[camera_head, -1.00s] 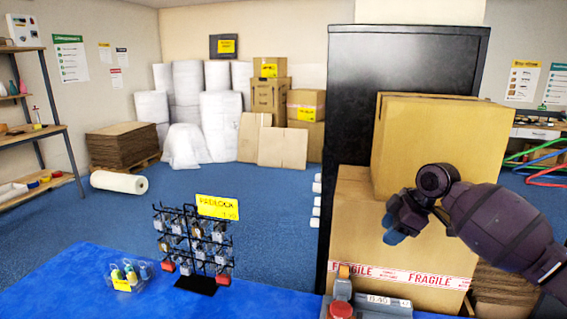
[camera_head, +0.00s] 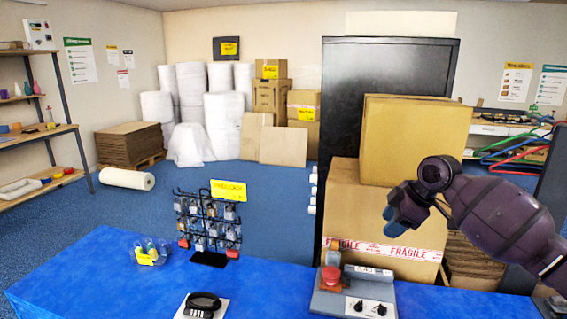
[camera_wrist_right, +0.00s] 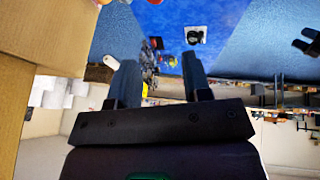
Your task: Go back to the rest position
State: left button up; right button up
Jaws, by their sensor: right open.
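My right gripper (camera_head: 398,215) is raised at the right of the head view, in front of the stacked cartons and above the blue counter. In the right wrist view its two fingers (camera_wrist_right: 160,80) stand apart with nothing between them.
A blue counter (camera_head: 110,270) holds a padlock rack (camera_head: 208,225), a small clear tub (camera_head: 150,252), a black lock on a white card (camera_head: 203,306) and a grey control box with a red button (camera_head: 330,300). Cartons (camera_head: 415,140) and a black cabinet (camera_head: 340,120) stand behind.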

jog(key=w+a+r+m+t, duration=0.3)
jog(key=w+r+m+t, duration=0.15)
jog(key=t, duration=0.25)
jog(key=s+a+f+m+t+y+b, duration=0.1)
jog(key=s+a+f+m+t+b, duration=0.2)
jog(key=s+f, duration=0.6)
pick_arm(q)
notch_tip(320, 180, down, 4)
jog(key=shift+d+f+b, duration=0.15)
jog(key=shift+b, duration=0.95)
pick_arm(e)
jog(key=s+d+f+m+g+h, duration=0.1)
jog(key=s+d+f+m+h, duration=0.1)
jog(key=s+f, duration=1.4)
jog(key=s+d+f+m+g+h, duration=0.1)
jog(key=s+d+f+m+h, duration=0.2)
jog(key=s+f, duration=1.4)
jog(key=d+m, duration=0.2)
jog(key=shift+d, duration=0.4)
